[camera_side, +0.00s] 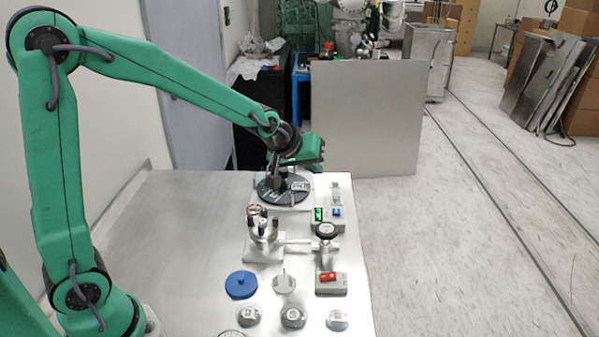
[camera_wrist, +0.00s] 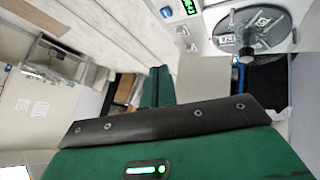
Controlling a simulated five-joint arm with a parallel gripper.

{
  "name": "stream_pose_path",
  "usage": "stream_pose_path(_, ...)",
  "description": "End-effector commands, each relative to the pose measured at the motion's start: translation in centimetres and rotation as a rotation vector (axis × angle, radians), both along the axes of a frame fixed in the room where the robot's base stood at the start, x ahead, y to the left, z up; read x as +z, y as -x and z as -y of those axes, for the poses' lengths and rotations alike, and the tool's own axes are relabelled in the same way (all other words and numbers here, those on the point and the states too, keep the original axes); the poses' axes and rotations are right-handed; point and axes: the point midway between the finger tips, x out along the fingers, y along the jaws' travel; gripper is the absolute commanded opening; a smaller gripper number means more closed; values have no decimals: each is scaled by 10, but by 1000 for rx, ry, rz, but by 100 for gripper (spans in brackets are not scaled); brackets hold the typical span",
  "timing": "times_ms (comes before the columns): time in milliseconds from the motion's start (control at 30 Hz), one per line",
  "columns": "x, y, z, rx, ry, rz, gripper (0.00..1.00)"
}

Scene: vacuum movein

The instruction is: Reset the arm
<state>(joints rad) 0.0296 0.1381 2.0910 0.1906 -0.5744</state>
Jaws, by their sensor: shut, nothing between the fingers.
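My gripper (camera_side: 309,150) is shut and empty at the end of my green arm. In the side view it is above the far end of the metal table (camera_side: 190,215), over the back edge of a round dark plate (camera_side: 298,196). In the wrist view, my green gripper with its black pad fills the lower part, with nothing held. The round plate also shows there at the upper right (camera_wrist: 272,38), with a dark upright knob and square tags on it. The gap between plate and gripper is hard to judge.
A grey panel (camera_side: 370,115) stands behind. The table's left is clear.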

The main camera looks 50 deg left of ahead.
Motion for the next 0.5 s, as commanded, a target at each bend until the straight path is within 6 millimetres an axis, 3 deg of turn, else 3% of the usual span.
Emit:
stream_pose_path(200,31,49,-4,-75,-70,-36,0)
stream_pose_path(500,57,118,-9,-184,-161,-92,0)
